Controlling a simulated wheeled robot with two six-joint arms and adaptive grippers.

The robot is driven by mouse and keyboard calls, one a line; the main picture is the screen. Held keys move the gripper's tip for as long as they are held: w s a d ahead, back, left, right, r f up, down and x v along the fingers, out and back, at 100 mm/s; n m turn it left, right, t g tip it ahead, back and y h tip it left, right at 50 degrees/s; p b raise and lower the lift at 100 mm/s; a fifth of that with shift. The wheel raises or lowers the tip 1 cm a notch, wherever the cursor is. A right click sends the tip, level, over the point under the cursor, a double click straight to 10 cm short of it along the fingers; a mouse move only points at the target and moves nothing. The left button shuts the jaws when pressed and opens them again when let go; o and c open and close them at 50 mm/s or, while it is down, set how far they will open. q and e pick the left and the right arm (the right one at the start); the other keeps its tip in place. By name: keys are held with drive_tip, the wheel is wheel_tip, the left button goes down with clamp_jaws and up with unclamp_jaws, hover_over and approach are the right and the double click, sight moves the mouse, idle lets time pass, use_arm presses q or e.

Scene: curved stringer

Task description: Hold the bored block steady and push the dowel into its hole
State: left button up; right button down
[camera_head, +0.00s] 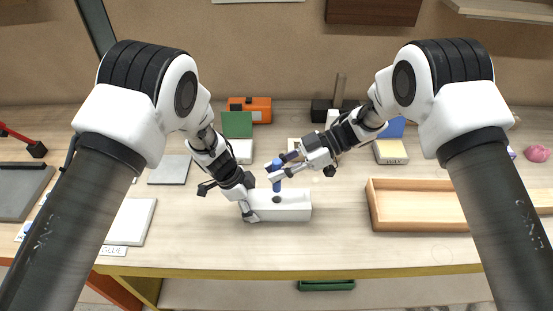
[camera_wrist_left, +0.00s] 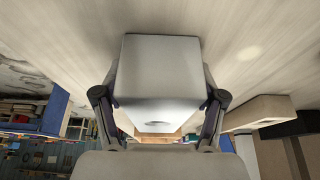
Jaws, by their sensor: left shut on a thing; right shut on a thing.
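My left gripper (camera_head: 250,207) is shut on the block's left end. In the left wrist view the block (camera_wrist_left: 162,80) sits between both fingers of my left gripper (camera_wrist_left: 160,105). The blue dowel (camera_head: 276,178) stands roughly upright above the hole. My right gripper (camera_head: 278,170) is shut on the dowel from the right. The dowel's lower end appears just above the hole; I cannot tell whether it touches the block.
A wooden tray (camera_head: 420,224) stands to the right of the block. A beige box (camera_head: 390,152), an orange case (camera_head: 250,107) and a green panel (camera_head: 237,125) are behind. Grey and white plates (camera_head: 130,220) lie to the left. The bench front edge (camera_head: 300,271) is clear.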

sight(278, 191)
drive_tip(key=shift+f, duration=1.3)
use_arm(q)
drive_tip(key=shift+s, duration=0.1)
use_arm(e)
drive_tip(key=shift+f, duration=2.8)
drive_tip(key=c, duration=1)
unclamp_jaws()
drive_tip(key=v, duration=1.2)
use_arm(q)
drive_tip(key=o, duration=1.5)
